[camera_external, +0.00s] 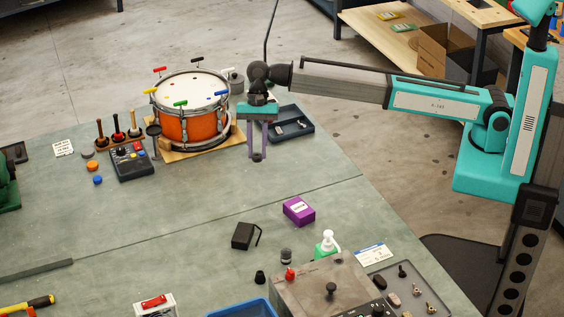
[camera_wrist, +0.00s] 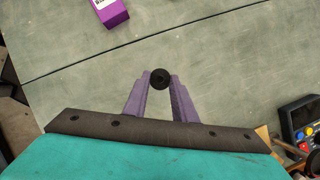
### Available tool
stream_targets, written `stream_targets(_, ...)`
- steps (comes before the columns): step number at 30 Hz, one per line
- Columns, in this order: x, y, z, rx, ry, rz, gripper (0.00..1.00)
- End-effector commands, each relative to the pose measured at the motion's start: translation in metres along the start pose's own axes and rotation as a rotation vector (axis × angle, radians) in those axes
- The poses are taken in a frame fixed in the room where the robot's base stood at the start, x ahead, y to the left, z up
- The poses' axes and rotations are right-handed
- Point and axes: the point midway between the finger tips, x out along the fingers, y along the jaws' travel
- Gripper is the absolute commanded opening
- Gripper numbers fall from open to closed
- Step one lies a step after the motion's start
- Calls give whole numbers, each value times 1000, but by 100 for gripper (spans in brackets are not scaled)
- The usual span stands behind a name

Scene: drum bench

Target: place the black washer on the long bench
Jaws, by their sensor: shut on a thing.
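My gripper (camera_external: 258,153) hangs pointing down over the far right part of the green-grey long bench (camera_external: 200,215), just right of the orange drum. Its two purple fingers show in the wrist view (camera_wrist: 160,84), shut on the black washer (camera_wrist: 160,78), a small round dark piece with a central hole. In the external view the black washer (camera_external: 257,157) is a small dark spot at the fingertips. It appears held above the bench surface; I cannot tell the exact gap.
An orange drum (camera_external: 186,125) stands on a wooden board left of my gripper, and a dark blue tray (camera_external: 290,126) lies to the right. A purple box (camera_external: 299,211) and a black box (camera_external: 243,236) stand nearer the camera. The bench between them and my gripper is clear.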

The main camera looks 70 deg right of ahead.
Motion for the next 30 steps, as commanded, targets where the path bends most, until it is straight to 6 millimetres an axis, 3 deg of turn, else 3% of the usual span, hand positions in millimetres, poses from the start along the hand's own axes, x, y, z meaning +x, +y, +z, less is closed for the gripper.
stream_targets(1,6,-3,18,-14,0,6,1)
stream_targets(14,57,3,145,-130,0,55,1)
stream_targets(23,92,27,233,-237,0,98,1)
stream_targets(30,120,59,300,-324,0,134,1)
